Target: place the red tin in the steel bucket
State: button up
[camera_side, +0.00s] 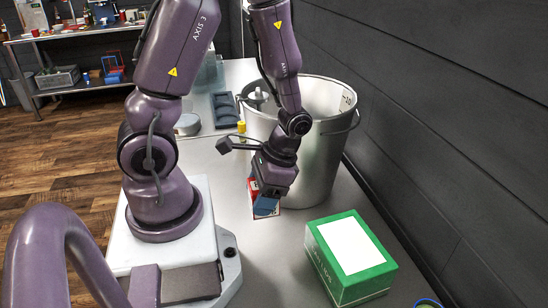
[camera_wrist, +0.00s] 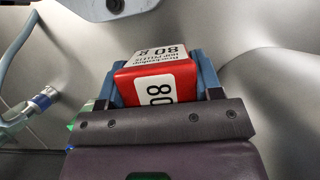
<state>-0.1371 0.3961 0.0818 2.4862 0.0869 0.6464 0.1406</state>
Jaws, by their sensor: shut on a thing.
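The red tin (camera_wrist: 152,80), a boxy red can with white labels marked 80, is between the two blue fingers of my gripper (camera_wrist: 158,70) in the wrist view. In the side view my gripper (camera_side: 265,207) points down, and a red and white part of the tin (camera_side: 252,188) shows beside its fingers. The tin is low, outside the bucket; I cannot tell whether it touches the table. The large steel bucket (camera_side: 318,165) stands upright just behind and right of my gripper. Its open rim is well above the tin, and its inside is mostly hidden.
A green box with a white top (camera_side: 345,260) stands at the front right. A dark tray (camera_side: 226,110) and a small yellow item (camera_side: 241,127) lie left of the bucket. A dark wall (camera_side: 440,130) runs close along the right side. Bare table (camera_side: 262,265) shows in front.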

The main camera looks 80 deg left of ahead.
notch_tip(320, 180, up, 19)
jog(key=w+a+m+y, duration=0.1)
jog(key=w+a+m, duration=0.2)
jog(key=w+a+m+t+y, duration=0.1)
jog(key=w+a+m, duration=0.2)
jog(key=m, duration=0.1)
jog(key=shift+w+a+f+y, duration=0.15)
jog(key=shift+a+f+y, duration=0.05)
jog(key=shift+a+y, duration=0.2)
jog(key=w+a+m+t+y, duration=0.25)
jog(key=w+a+m, duration=0.45)
jog(key=a+m, duration=0.35)
jog(key=shift+m+t+h, duration=0.25)
jog(key=shift+t+h, duration=0.1)
jog(key=shift+t, duration=0.2)
jog(key=f, duration=1.8)
jog(key=d+f, duration=0.1)
jog(key=f, duration=0.8)
jog(key=shift+f, duration=0.35)
jog(key=shift+f, duration=0.15)
jog(key=o, duration=1.1)
jog(key=shift+c, duration=0.2)
notch_tip(320, 180, up, 10)
jog(key=d, duration=0.1)
